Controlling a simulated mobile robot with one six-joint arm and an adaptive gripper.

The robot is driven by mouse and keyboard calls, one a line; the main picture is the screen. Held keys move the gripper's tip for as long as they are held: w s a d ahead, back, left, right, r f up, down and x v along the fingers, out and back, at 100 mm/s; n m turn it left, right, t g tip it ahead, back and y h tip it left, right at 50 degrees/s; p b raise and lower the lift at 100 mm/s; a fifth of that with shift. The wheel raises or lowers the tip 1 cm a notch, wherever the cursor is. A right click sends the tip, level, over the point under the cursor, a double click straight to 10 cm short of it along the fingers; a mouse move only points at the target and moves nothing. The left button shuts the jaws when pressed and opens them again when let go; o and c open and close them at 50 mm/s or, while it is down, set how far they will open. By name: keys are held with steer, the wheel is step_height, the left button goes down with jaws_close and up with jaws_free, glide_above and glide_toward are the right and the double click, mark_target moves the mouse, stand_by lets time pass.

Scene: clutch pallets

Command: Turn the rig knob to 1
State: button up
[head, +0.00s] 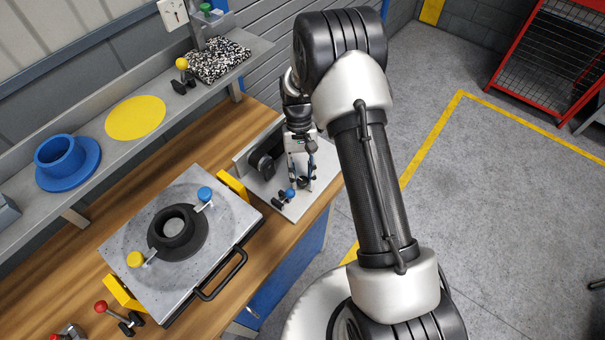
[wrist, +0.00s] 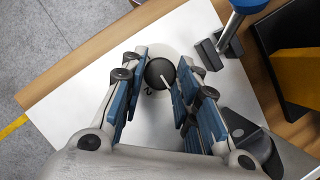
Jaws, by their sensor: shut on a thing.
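The rig knob (wrist: 159,73) is round and dark with a pale pointer line. It sits on a pale disc on the rig's white plate (wrist: 80,85). My gripper (wrist: 157,79) has its blue-padded fingers on either side of the knob and is shut on it. A small dark mark that looks like a 2 shows just below the knob; I cannot make out a 1. In the head view my gripper (head: 302,180) points down over the rig plate (head: 294,212), and its fingers mostly hide the knob.
A blue-topped lever (head: 287,194) stands close beside my gripper. A black round part (head: 262,165) is on the rig's left. A grey pallet (head: 230,217) with a dark ring (head: 178,230) lies left on the wooden bench. A shelf (head: 80,198) runs behind; open floor lies right.

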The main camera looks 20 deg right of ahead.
stand_by(0.4)
steer(key=o, duration=1.1)
steer(key=shift+c, duration=0.2)
steer(key=v, duration=1.2)
steer(key=shift+r, duration=0.1)
